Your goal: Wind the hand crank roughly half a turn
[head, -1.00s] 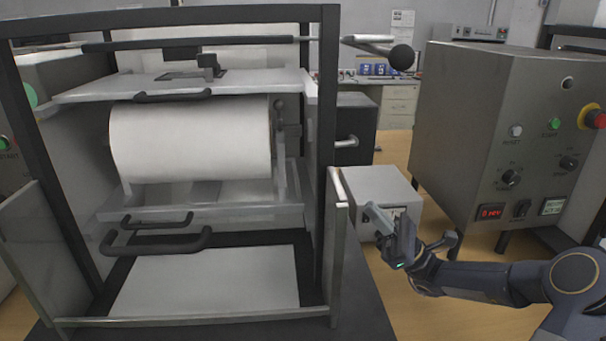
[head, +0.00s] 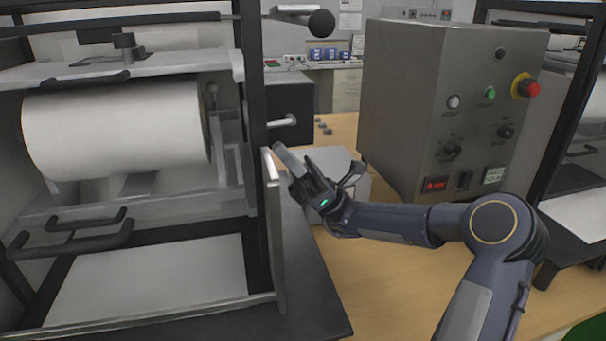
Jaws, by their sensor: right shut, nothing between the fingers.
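The hand crank shows at the top of the head view as a light metal arm beside the machine frame, with a black ball knob (head: 321,23) at its right end. My right gripper (head: 284,156) is below the knob, apart from it, near the top of the clear side panel by the frame's right post. Its fingers point up and to the left; they are shut and empty. My left gripper is not in view.
The machine with a large white roll (head: 115,130) fills the left. A black box (head: 278,108) with a short metal rod stands behind my gripper, and a pale grey box (head: 330,160) is partly hidden by it. A metal control cabinet (head: 425,110) stands at the right.

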